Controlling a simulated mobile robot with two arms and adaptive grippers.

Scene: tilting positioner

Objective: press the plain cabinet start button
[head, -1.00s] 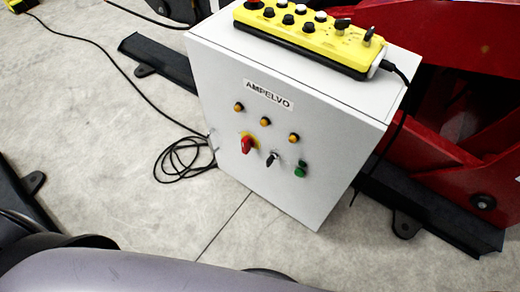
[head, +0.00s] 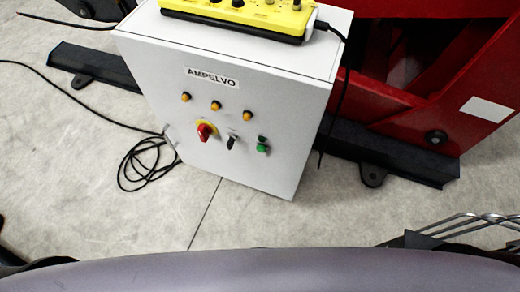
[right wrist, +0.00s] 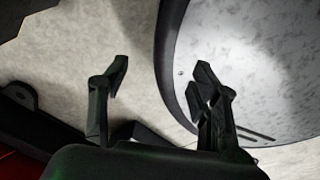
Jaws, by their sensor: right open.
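The white cabinet (head: 240,85) labelled AMPELVO stands on the floor in the head view. A green button (head: 263,147) is at the lower right of its front. A black selector switch (head: 232,141) is left of it, then a red rotary switch (head: 205,131) on a yellow plate. Several amber round fittings, one of them the left one (head: 186,97), form a row above. My right gripper (right wrist: 160,72) is open and empty in the right wrist view, over the floor; the cabinet front does not show there. My left gripper is not in view.
A yellow control box (head: 250,14) lies on the cabinet top, its cable running down the right side. Red machinery (head: 430,80) stands behind and to the right, on a dark foot rail (head: 385,160). A loose black cable (head: 140,165) lies left. Floor in front is clear.

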